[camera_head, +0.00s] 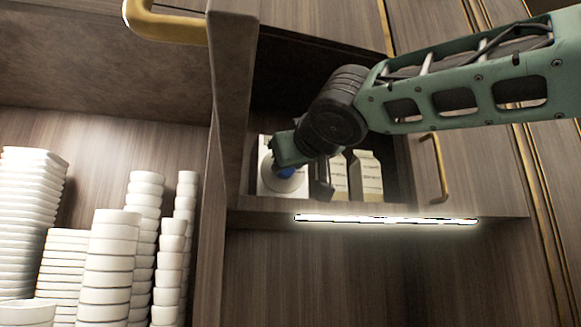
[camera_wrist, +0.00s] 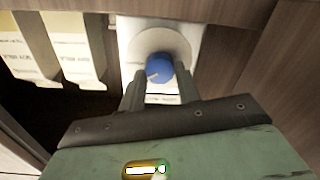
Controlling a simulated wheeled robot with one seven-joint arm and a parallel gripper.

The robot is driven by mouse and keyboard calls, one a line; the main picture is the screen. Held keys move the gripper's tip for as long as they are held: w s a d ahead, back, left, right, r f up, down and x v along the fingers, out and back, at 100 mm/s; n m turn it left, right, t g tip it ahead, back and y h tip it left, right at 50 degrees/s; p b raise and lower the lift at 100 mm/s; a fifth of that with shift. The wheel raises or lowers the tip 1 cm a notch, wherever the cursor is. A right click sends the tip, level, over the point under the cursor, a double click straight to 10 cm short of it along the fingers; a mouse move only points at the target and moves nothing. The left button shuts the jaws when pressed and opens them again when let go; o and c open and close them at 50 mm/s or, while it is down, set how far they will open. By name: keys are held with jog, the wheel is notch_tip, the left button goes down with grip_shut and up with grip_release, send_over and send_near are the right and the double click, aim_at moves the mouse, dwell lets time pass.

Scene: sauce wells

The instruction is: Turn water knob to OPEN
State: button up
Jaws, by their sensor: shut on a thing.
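The water knob (camera_wrist: 159,69) is a blue round knob on a round pale disc, mounted on a white plate (camera_wrist: 128,40). In the head view the knob (camera_head: 287,172) is a small blue patch inside the open cabinet, mostly hidden by my wrist. My gripper (camera_wrist: 160,78) reaches to the knob with a dark finger on either side of it, shut on it. A small light mark shows on the knob's lower left face. The label below the knob is too small to read.
Cartons (camera_head: 365,176) stand beside the plate inside the cabinet (camera_head: 380,222). An open door (camera_head: 232,100) with a brass handle is at the cabinet's left. A lit strip (camera_head: 385,218) runs under it. Stacks of white bowls (camera_head: 110,265) stand at the lower left.

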jog(key=n+h, duration=0.1)
jog(key=n, duration=1)
jog(key=shift+a, duration=0.15)
jog(key=shift+n, duration=0.4)
jog(key=o, duration=1)
jog(key=shift+c, duration=0.2)
jog(key=f+b+v, duration=0.1)
jog(key=b+v, duration=0.3)
jog(key=v, duration=1.3)
jog(key=shift+s+r, duration=0.25)
jog(key=shift+r, duration=0.15)
jog(key=shift+f, duration=0.1)
